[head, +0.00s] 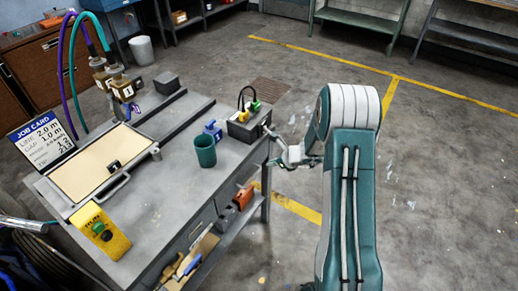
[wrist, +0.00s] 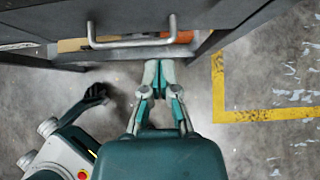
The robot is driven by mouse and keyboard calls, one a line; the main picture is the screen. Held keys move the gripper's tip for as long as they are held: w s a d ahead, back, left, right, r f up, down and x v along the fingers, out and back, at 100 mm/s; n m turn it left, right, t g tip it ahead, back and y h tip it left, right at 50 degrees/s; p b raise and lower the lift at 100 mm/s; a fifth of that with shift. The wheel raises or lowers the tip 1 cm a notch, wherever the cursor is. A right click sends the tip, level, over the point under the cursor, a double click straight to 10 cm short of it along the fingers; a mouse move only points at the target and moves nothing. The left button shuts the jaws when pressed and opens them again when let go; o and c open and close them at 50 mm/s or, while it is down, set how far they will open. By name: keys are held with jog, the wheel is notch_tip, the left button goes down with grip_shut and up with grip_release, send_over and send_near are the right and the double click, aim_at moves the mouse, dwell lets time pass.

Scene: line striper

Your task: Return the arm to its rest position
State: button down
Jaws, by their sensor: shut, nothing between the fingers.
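My arm (head: 349,200) rises from the bottom right of the head view, teal with a white elbow, and bends over at the top. My gripper (head: 284,148) shows partly behind it, beside the right edge of the workbench (head: 180,205). In the wrist view my gripper (wrist: 161,78) points up the picture with its fingers together and empty. Its tips are near a metal drawer handle (wrist: 131,42) on the bench; I cannot tell how large the gap is.
Open concrete floor with yellow lines (head: 390,97) lies to the right.

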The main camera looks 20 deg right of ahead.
jog(key=s+a+r+n+g, duration=0.1)
jog(key=s+a+r+n, duration=0.3)
jog(key=r, duration=0.3)
jog(key=s+a+r+n, duration=0.3)
jog(key=r+n, duration=0.2)
jog(key=r, duration=0.3)
jog(key=s+a+r+n+g, duration=0.1)
jog(key=s+a+r+n, duration=0.3)
jog(key=r, duration=0.3)
jog(key=s+r+n+h, duration=0.2)
jog(key=s+r+n, duration=0.1)
jog(key=s+n, duration=0.2)
jog(key=s+d+r+n+h, duration=0.1)
jog(key=s+n, duration=0.4)
jog(key=s, duration=0.5)
jog(key=s+d+r+n+h, duration=0.1)
jog(key=s+r+n+h, duration=0.2)
jog(key=s, duration=0.4)
notch_tip(320, 180, up, 3)
jog(key=shift+s+d+f+n+t, duration=0.15)
jog(key=shift+s+n+t, duration=0.25)
jog(key=shift+n, duration=0.5)
